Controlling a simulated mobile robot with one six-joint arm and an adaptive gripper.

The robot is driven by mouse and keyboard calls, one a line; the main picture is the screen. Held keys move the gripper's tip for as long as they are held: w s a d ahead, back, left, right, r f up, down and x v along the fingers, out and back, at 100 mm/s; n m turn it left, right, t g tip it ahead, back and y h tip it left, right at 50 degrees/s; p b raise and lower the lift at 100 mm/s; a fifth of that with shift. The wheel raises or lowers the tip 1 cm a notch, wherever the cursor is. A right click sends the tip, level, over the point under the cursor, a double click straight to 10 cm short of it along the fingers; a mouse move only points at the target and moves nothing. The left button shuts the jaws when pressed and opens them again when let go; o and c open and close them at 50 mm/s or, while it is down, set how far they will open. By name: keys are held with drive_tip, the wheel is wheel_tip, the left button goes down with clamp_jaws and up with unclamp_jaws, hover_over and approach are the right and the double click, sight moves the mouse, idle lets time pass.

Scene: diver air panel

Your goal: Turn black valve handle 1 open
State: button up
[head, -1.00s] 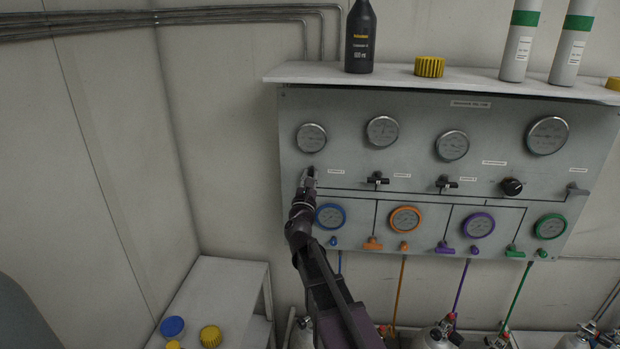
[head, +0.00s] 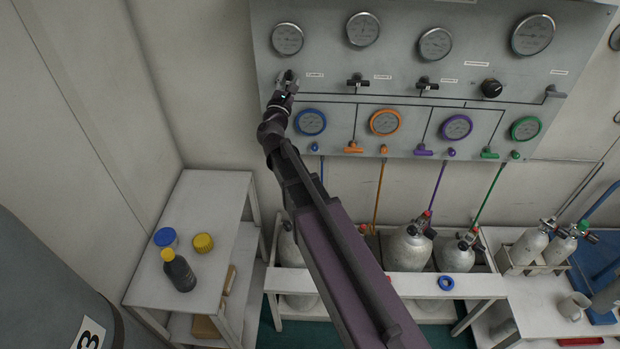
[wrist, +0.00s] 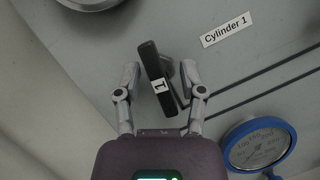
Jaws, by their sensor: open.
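Black valve handle 1 (wrist: 157,72) is a flat black bar with a white label "1", set on the grey panel (wrist: 95,55) beside the "Cylinder 1" label (wrist: 226,30). In the wrist view it runs nearly lengthwise, its top leaning left. My gripper (wrist: 160,68) is open, one finger on each side of the handle, with gaps visible on both sides; the handle is not clamped. In the head view my gripper (head: 287,80) is at the panel's left end, below the left grey gauge (head: 287,39), and largely hides handle 1.
Two more black valve handles (head: 357,82) (head: 426,84) and a round black knob (head: 491,88) sit to the right. A blue-rimmed gauge (head: 310,122) is just below my gripper. A white side table (head: 214,200) with a dark bottle (head: 179,272) stands lower left. Gas cylinders (head: 408,248) stand below the panel.

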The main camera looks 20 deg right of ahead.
drive_tip(key=m+g+h+p, duration=0.1)
drive_tip(key=m, duration=0.3)
drive_tip(key=m+g+h+p, duration=0.1)
drive_tip(key=m+g+p, duration=0.1)
drive_tip(key=m, duration=0.2)
drive_tip(key=shift+a+r, duration=0.1)
drive_tip(key=shift+r, duration=0.1)
drive_tip(key=m+g+p, duration=0.1)
drive_tip(key=m, duration=0.2)
drive_tip(key=m+g+p, duration=0.1)
drive_tip(key=m+p, duration=0.1)
drive_tip(key=m, duration=0.1)
drive_tip(key=shift+m+g+y, duration=0.3)
drive_tip(key=shift+m+g, duration=0.1)
drive_tip(key=v, duration=1.4)
drive_tip(key=s+d+f+m+g+y+b, duration=0.1)
drive_tip(key=s+d+f+m+g+b, duration=0.1)
drive_tip(key=f, duration=0.6)
drive_tip(key=s+d+f+m+g+y+b, duration=0.1)
drive_tip(key=s+d+f+m+g+b, duration=0.1)
drive_tip(key=f, duration=0.6)
drive_tip(key=s+d+f+m+g+y+b, duration=0.1)
drive_tip(key=s+d+f+m+g+b, duration=0.1)
drive_tip(key=s+d+f+g+b, duration=0.2)
drive_tip(key=shift+s+d+f+g+b, duration=0.15)
drive_tip(key=shift+d+f+g+b, duration=0.25)
drive_tip(key=shift+d+f+b, duration=1.35)
drive_tip(key=shift+a+f+p, duration=0.15)
drive_tip(key=shift+a+p, duration=0.1)
drive_tip(key=shift+p, duration=0.05)
